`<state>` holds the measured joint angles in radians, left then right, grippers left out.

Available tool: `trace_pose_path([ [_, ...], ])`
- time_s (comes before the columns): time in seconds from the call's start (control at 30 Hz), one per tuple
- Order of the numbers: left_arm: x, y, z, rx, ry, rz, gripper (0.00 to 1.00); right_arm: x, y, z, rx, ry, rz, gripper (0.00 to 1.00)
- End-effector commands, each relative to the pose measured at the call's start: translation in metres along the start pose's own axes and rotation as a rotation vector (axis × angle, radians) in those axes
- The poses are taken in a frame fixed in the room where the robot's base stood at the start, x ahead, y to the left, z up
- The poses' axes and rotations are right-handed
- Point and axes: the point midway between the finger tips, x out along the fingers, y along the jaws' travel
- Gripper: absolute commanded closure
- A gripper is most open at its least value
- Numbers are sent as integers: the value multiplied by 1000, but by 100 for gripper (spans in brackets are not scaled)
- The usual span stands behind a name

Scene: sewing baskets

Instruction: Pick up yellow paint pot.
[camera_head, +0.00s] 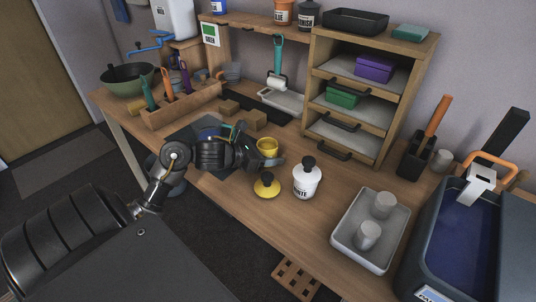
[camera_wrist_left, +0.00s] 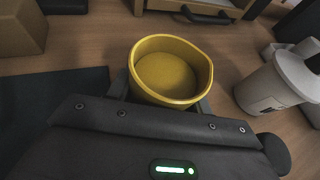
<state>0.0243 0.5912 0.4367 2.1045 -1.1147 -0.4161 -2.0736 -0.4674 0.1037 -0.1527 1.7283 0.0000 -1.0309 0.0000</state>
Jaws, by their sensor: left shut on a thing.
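The yellow paint pot (camera_head: 267,146) is a small open-topped pot over the middle of the wooden workbench. In the left wrist view the yellow pot (camera_wrist_left: 172,72) shows its empty-looking inside and rim, upright and slightly tilted. My left gripper (camera_head: 266,158) reaches in from the left and is shut on the yellow pot, one finger on each side of it. In the left wrist view the gripper fingers (camera_wrist_left: 163,96) are mostly hidden under the pot. I cannot tell whether the pot touches the bench. A yellow lid with a black knob (camera_head: 267,187) lies in front of it. My right gripper is out of view.
A white pot with a black knob (camera_head: 307,178) stands just right of the gripper. A white tray with cups (camera_head: 338,241) and a blue-filled bin (camera_head: 415,262) are further right. Shelves with drawers (camera_head: 318,78) stand behind. A wooden tool caddy (camera_head: 188,115) is at left.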

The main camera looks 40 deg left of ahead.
Motion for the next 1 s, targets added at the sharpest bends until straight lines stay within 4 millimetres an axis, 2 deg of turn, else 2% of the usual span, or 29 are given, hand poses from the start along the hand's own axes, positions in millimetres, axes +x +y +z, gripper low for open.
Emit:
trace_pose_path([
  [0.37, -2, 0, 6, 3, -1, 0, 77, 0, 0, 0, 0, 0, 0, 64],
  [0.67, -11, 0, 26, 5, -1, 1, 77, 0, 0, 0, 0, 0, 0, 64],
  [1.0, -43, -13, 48, 6, -1, 0, 77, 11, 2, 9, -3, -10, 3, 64],
])
